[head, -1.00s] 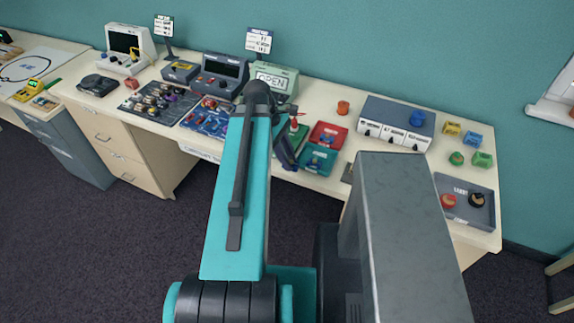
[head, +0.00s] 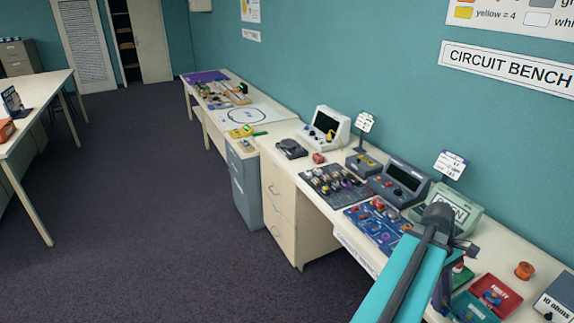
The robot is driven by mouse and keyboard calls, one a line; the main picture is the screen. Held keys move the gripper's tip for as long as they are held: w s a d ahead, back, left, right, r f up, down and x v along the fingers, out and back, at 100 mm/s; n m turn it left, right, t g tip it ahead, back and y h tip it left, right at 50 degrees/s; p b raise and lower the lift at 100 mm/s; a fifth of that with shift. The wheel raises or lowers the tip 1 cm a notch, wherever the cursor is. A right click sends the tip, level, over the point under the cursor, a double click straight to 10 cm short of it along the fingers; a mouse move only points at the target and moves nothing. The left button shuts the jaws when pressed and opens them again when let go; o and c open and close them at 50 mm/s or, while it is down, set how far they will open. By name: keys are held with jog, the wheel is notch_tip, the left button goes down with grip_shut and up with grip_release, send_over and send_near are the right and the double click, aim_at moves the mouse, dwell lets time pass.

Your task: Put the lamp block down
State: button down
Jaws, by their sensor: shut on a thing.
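My teal and black arm (head: 408,268) reaches up from the bottom of the head view over the front of the bench. Its rounded dark joint (head: 437,214) covers part of the bench behind it. The jaws of my gripper cannot be made out; they are hidden behind the arm. A small piece with red, white and green parts (head: 460,268) shows just right of the arm. I cannot tell whether it is the lamp block, or whether it is held or resting.
A red tray (head: 508,304) and an orange spool (head: 524,270) are on the bench right of the arm. Open floor (head: 150,220) lies left.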

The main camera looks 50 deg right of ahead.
jog(key=w+a+f+n+h+b, duration=0.1)
jog(key=w+n+b, duration=0.15)
jog(key=w, duration=0.95)
jog(key=w+a+f+n+h+b, duration=0.1)
jog(key=w+f+n+b, duration=0.15)
jog(key=w, duration=0.95)
jog(key=w+a+n+h+b, duration=0.15)
jog(key=w+a, duration=0.35)
jog(key=w, duration=0.5)
jog(key=w+a+n+b, duration=0.1)
jog(key=w+a+n, duration=0.3)
jog(key=w, duration=0.6)
jog(key=w+a+f+n+t+h+b, duration=0.1)
jog(key=w+a+f+n+b, duration=0.15)
jog(key=w+a, duration=1.35)
jog(key=w+a+n+b, duration=0.1)
jog(key=w+a, duration=0.2)
jog(key=a, duration=0.9)
jog(key=w+a+r+b, duration=0.1)
jog(key=w+a, duration=0.3)
jog(key=a, duration=0.8)
jog(key=shift+w+r+n+t+h+b, duration=0.2)
jog(key=shift+n+t+h+b, duration=0.2)
jog(key=shift+b, duration=0.35)
